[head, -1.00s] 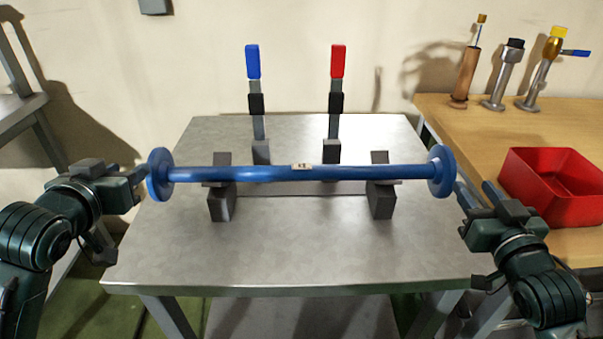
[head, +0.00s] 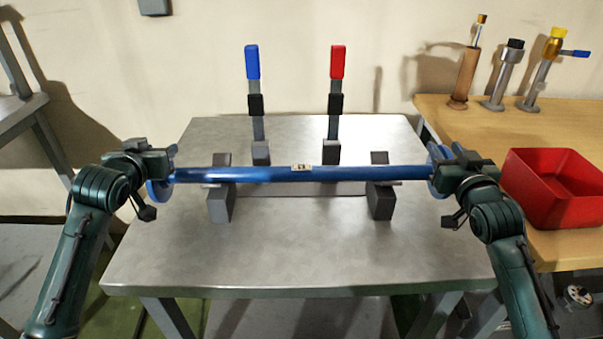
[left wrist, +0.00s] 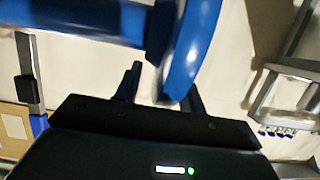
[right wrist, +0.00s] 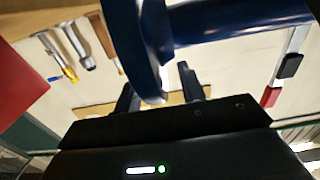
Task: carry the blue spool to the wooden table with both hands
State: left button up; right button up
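The blue spool (head: 260,174) lies level across two grey support blocks on the metal table, with a round flange at each end. My left gripper (head: 172,156) is at the left flange. In the left wrist view, its open fingers (left wrist: 162,92) stand either side of the rim of that flange (left wrist: 190,45). My right gripper (head: 437,154) is at the right flange, which it partly hides. In the right wrist view, its fingers (right wrist: 160,92) are open around the rim of that flange (right wrist: 135,45). The wooden table (head: 450,110) stands at the right.
A red bin (head: 555,185) sits on the wooden table, with several upright tools (head: 498,78) behind it. The grey blocks (head: 219,203) stand on the metal table (head: 300,250). A blue-handled clamp (head: 253,63) and a red-handled clamp (head: 337,62) rise behind the spool.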

pick_arm(q)
jog(key=shift+c, duration=0.4)
pick_arm(e)
jog(key=shift+c, duration=0.4)
pick_arm(q)
grip_shut()
pick_arm(e)
grip_shut()
dwell(0.4)
pick_arm(q)
jog(key=shift+w+r, duration=0.1)
jog(key=shift+r, duration=0.25)
pick_arm(e)
jog(key=shift+w+r, duration=0.1)
jog(key=shift+r, duration=0.3)
